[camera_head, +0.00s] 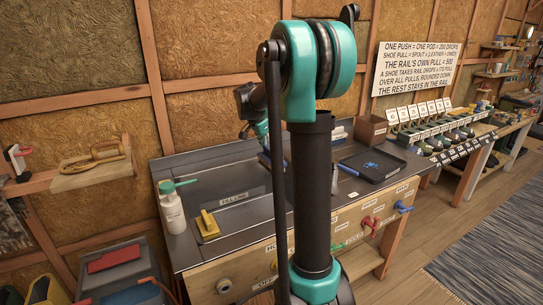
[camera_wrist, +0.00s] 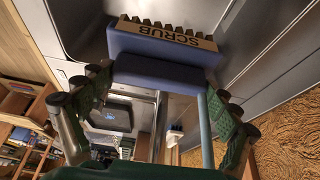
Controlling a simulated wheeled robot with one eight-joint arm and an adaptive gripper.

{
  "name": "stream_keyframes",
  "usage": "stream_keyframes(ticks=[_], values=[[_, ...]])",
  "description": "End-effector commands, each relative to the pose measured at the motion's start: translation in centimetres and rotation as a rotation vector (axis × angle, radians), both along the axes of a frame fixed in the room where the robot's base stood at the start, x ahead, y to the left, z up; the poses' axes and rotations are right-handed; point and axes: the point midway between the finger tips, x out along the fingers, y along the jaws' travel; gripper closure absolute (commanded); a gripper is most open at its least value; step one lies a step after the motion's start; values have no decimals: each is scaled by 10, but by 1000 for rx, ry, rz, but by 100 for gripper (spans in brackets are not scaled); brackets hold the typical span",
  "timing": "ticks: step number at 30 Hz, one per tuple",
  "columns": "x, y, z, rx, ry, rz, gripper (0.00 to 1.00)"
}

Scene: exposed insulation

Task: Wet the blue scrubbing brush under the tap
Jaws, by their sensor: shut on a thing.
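In the wrist view the blue scrubbing brush (camera_wrist: 165,73) is between the fingers of my gripper (camera_wrist: 160,84), which is shut on it. The brush has a blue block, a tan face lettered SCRUB and dark bristle tufts along its far edge. A blue-grey bar (camera_wrist: 206,135) runs down beside the right finger; I cannot tell what it is. In the head view my arm hides the gripper and most of the brush. I cannot make out a tap spout there.
Red (camera_head: 370,221) and blue (camera_head: 403,207) handles stick out from the labelled front.

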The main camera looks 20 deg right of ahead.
Motion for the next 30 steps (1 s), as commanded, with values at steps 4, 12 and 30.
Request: stream_keyframes(ticks=[4, 12, 30], values=[[-6, -2, 0, 0, 0, 0, 34], [-25, -9, 0, 0, 0, 0, 34], [-65, -25, 0, 0, 1, -1, 34]])
